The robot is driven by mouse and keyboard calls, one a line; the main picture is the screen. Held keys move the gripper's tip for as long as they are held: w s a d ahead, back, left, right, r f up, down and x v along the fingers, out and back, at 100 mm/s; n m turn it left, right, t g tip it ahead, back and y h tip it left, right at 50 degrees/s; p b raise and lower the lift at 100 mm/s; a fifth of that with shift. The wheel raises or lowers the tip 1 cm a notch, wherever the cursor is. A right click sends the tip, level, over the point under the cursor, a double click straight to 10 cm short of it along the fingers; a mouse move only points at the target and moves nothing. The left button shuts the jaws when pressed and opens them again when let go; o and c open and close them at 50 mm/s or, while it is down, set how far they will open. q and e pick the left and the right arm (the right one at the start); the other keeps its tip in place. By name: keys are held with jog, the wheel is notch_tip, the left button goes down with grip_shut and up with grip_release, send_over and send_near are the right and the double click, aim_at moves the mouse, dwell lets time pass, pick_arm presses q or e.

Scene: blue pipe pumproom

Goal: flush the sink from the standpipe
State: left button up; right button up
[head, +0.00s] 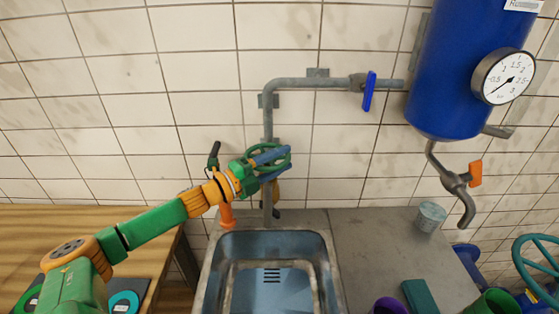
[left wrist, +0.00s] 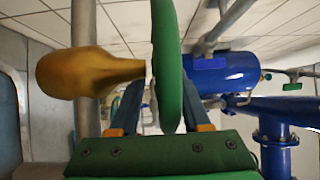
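The standpipe (head: 268,118) is a grey pipe on the tiled wall that rises behind the sink (head: 213,275) and bends right toward a blue tank. A green handwheel (head: 285,150) sits low on it. My left gripper (head: 278,164) is at this wheel, one blue finger on either side of the rim. In the left wrist view the wheel's rim (left wrist: 167,60) passes between the fingers, with a narrow gap showing on the left side. An ochre bulb-shaped part (left wrist: 75,72) is left of the rim. The basin looks empty. My right gripper is out of view.
A blue lever (head: 369,91) is on the upper pipe. The blue tank (head: 460,80) carries a gauge (head: 503,77) and a drain with an orange lever (head: 475,173). A metal cup (head: 431,216) stands on the counter (head: 365,245). A wooden bench (head: 90,222) is at left.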

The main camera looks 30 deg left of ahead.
aim_at(260, 170)
pick_arm(q)
jog(key=shift+f+b+v, duration=0.15)
jog(key=shift+b+v, duration=0.35)
jog(key=shift+v, duration=0.15)
jog(key=shift+f+b+v, duration=0.15)
jog(key=shift+b+v, duration=0.35)
jog(key=shift+v, duration=0.15)
jog(key=shift+s+a+r, duration=0.1)
jog(key=shift+s, duration=0.2)
jog(key=shift+v, duration=0.85)
jog(key=shift+s+a+r, duration=0.1)
jog(key=shift+s+r, duration=0.1)
jog(key=shift+s, duration=0.1)
jog(key=shift+p+v, duration=0.55)
jog(key=shift+v, duration=0.3)
jog(key=shift+f, duration=0.1)
